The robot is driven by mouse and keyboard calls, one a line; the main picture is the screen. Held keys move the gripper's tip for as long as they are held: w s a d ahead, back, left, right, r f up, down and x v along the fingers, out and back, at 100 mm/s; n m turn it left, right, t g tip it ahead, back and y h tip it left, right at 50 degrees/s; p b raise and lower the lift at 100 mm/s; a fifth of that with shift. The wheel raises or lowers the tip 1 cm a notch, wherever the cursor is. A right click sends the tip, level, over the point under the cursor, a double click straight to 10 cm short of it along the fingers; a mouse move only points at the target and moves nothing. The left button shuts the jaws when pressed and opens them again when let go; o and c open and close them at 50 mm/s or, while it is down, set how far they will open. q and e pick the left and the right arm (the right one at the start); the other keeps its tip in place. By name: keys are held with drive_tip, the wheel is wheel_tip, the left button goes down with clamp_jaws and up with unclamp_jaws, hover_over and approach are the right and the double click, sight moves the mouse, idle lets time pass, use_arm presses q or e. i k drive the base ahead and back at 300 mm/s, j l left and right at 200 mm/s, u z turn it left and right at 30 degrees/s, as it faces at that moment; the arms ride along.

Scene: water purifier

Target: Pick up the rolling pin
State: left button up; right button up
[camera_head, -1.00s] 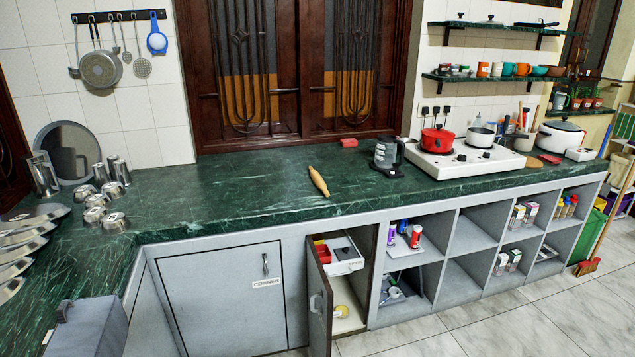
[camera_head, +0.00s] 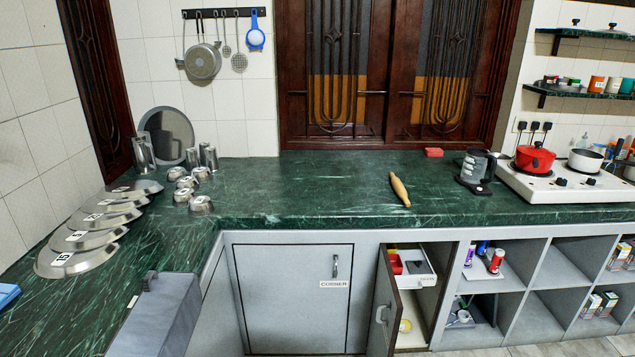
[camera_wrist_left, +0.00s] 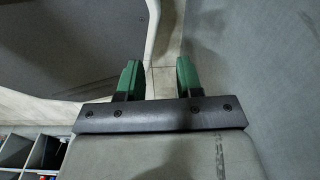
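The light wooden rolling pin (camera_head: 400,189) lies on the dark green marble counter (camera_head: 300,185), right of the middle of the head view. It points from back left to front right, with clear counter around it. In the left wrist view, my left gripper (camera_wrist_left: 157,68) shows two green fingers standing apart with nothing between them. It is open, and the rolling pin does not appear in that view. My right gripper is in neither view.
A grey jug-like appliance (camera_head: 475,170) and white stove (camera_head: 560,185) stand right of the pin. Steel lids (camera_head: 80,240) and several steel cups (camera_head: 186,183) are at left. Below the counter, a cabinet door (camera_head: 383,305) stands open.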

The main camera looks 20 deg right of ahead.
sight(401, 192)
drive_tip(key=i+l+u, duration=0.15)
drive_tip(key=l+u, duration=0.3)
drive_tip(key=l, duration=0.45)
drive_tip(key=l+u, duration=0.45)
drive_tip(key=l, duration=0.45)
drive_tip(key=l+u, duration=0.45)
drive_tip(key=l, duration=0.45)
drive_tip(key=k, duration=0.05)
